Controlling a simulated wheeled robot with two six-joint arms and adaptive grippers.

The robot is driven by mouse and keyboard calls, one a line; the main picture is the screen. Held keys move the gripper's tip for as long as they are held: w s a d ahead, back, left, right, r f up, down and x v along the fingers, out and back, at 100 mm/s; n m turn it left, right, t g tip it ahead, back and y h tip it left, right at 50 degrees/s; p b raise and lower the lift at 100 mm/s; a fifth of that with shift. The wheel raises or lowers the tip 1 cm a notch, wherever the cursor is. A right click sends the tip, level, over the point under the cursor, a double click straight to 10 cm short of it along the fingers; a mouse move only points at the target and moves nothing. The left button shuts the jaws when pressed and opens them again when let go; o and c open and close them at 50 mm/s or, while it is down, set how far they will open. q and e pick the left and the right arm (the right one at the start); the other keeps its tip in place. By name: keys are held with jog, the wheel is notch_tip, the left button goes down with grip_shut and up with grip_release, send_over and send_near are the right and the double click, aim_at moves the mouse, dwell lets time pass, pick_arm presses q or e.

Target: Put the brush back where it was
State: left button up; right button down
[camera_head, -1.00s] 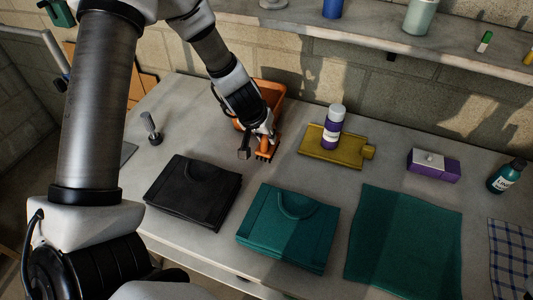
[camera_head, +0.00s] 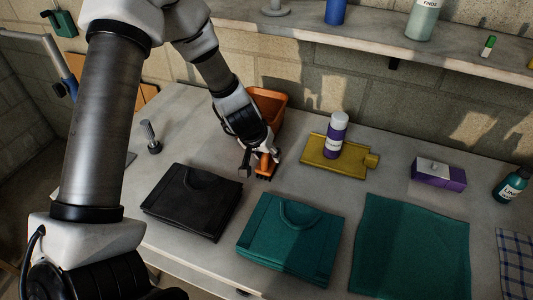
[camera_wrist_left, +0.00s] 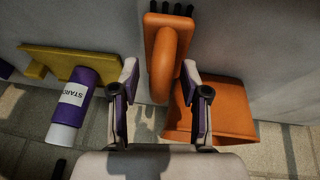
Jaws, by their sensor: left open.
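The brush (camera_head: 264,168) is orange with black bristles and rests on the grey table, in front of the orange bin (camera_head: 268,101). In the left wrist view the brush (camera_wrist_left: 164,62) shows its looped handle, with its bristles at the top edge. My left gripper (camera_head: 263,158) is at the brush and partly hides it in the head view. In the wrist view the left gripper (camera_wrist_left: 160,82) is open, with its fingers on either side of the handle. I cannot tell whether they touch it. The bin (camera_wrist_left: 222,110) is beside the right finger. My right gripper is not in view.
A yellow board (camera_head: 316,149) with a purple and white bottle (camera_head: 334,138) stands to the right. A small grey upright tool (camera_head: 151,139) stands left. A shelf (camera_head: 380,45) overhangs the back.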

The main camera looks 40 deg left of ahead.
pick_arm(q)
jog(key=p+v, duration=0.7)
jog(key=v, duration=0.5)
